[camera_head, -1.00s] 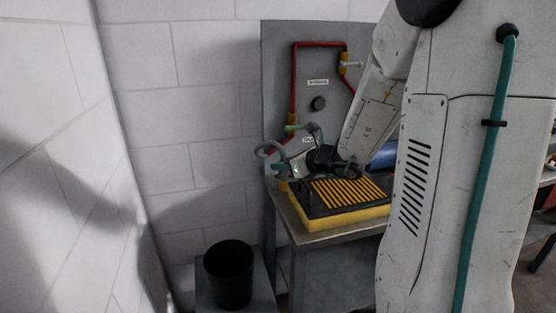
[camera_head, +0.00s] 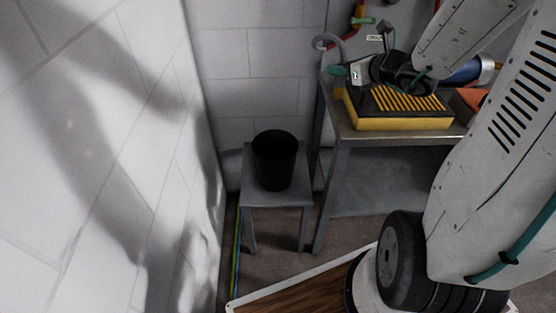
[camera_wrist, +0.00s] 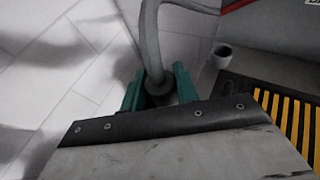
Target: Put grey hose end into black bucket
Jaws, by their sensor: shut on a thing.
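The black bucket (camera_head: 274,160) stands upright on a small grey stool in the head view, below and left of my gripper. The grey hose (camera_head: 323,42) curves in a loop by the back panel. My gripper (camera_head: 340,71) is in front of that panel, above the left end of the workbench. In the wrist view my gripper (camera_wrist: 158,84) has its teal fingers on either side of a dark collar on the grey hose (camera_wrist: 150,35) and is shut on it. The hose's open tip is hidden.
A yellow-and-black slatted box (camera_head: 400,122) sits on the metal workbench (camera_head: 370,134), right of the stool (camera_head: 272,195). A white block wall (camera_head: 120,150) is close on the left. A narrow gap lies between stool and bench.

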